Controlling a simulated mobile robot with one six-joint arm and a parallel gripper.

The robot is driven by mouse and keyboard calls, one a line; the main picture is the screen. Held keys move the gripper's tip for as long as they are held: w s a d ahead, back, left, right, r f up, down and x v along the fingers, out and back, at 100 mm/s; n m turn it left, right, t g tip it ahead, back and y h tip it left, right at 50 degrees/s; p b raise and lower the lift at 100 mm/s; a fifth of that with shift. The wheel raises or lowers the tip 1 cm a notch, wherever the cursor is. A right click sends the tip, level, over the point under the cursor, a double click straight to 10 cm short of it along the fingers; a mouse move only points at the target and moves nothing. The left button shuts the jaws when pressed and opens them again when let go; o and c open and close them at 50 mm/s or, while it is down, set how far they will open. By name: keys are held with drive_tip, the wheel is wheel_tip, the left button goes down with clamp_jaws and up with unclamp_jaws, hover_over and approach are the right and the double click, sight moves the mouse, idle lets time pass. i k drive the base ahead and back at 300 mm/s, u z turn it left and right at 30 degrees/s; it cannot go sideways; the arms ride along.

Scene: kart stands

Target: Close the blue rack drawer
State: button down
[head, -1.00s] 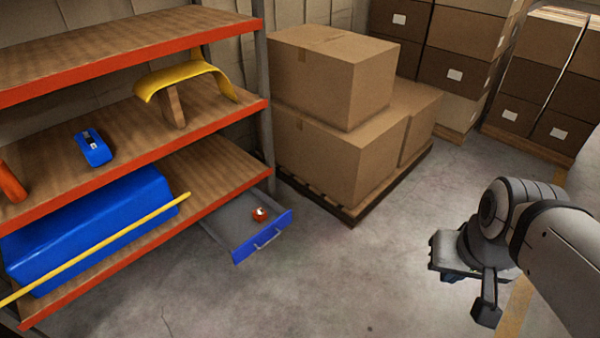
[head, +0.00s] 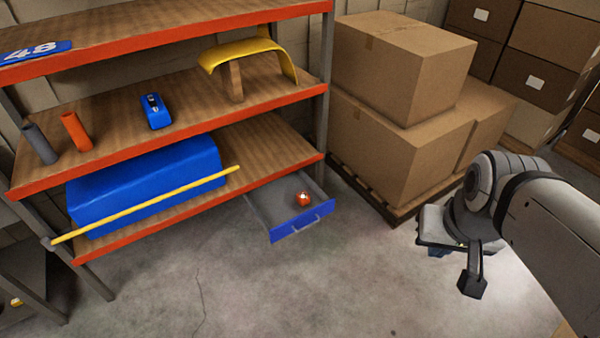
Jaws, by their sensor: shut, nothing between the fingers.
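The blue rack drawer (head: 290,229) hangs under the lowest shelf at the rack's right end. It is pulled out, with its grey inside showing.
The orange-edged rack (head: 200,105) holds a blue panel (head: 150,185), a yellow pole (head: 140,206) jutting past the shelf edge, and a yellow curved part (head: 240,52). Stacked cartons (head: 405,60) stand on a pallet right of the drawer. Floor (head: 260,290) in front is clear.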

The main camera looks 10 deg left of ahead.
sight(275, 204)
drive_tip(key=u, duration=1.35)
drive_tip(key=i, duration=1)
